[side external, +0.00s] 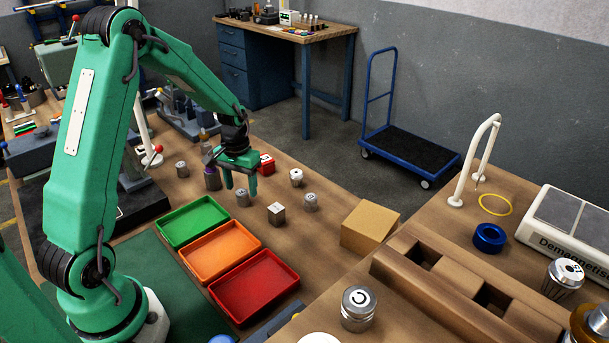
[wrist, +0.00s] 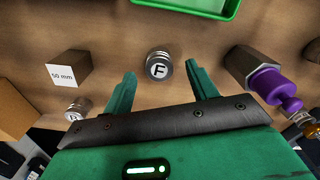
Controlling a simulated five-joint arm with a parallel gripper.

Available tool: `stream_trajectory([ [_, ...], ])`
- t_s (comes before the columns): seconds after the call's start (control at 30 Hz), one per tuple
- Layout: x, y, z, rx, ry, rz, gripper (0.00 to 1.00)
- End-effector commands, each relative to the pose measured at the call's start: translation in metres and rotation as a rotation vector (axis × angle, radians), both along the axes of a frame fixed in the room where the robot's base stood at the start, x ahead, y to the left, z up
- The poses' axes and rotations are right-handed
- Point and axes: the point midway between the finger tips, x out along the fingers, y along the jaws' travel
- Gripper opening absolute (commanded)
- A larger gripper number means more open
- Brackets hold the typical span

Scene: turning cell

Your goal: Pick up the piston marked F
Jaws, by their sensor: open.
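The piston marked F (wrist: 158,70) stands on the wooden bench in the wrist view, a short silver cylinder with a black F on its pale round top. In the side view a small silver piston (side external: 243,198) stands just below my gripper (side external: 241,189), apparently the same one, though its letter is not readable there. My gripper is open and empty, pointing down. In the wrist view its two green fingers (wrist: 161,76) lie to the left and right of the piston, with a gap on each side. I cannot tell whether the fingertips are down to its height.
A steel block marked 50 mm (wrist: 69,70) and another piston (wrist: 78,108) are left in the wrist view. A hexagonal piece with a purple handle (wrist: 264,80) is close on the right. Green (side external: 165,236), orange (side external: 196,267) and red (side external: 222,305) trays lie nearby. A cardboard box (side external: 370,226) stands right.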

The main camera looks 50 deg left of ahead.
Motion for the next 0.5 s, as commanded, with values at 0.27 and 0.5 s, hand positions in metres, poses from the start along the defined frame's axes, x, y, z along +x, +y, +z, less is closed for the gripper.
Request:
stream_trajectory([
  [0.27,-0.001,-0.001,-0.03,-0.001,0.003,0.0,0.58],
  [0.5,0.0,-0.001,-0.035,0.0,0.001,0.0,0.58],
])
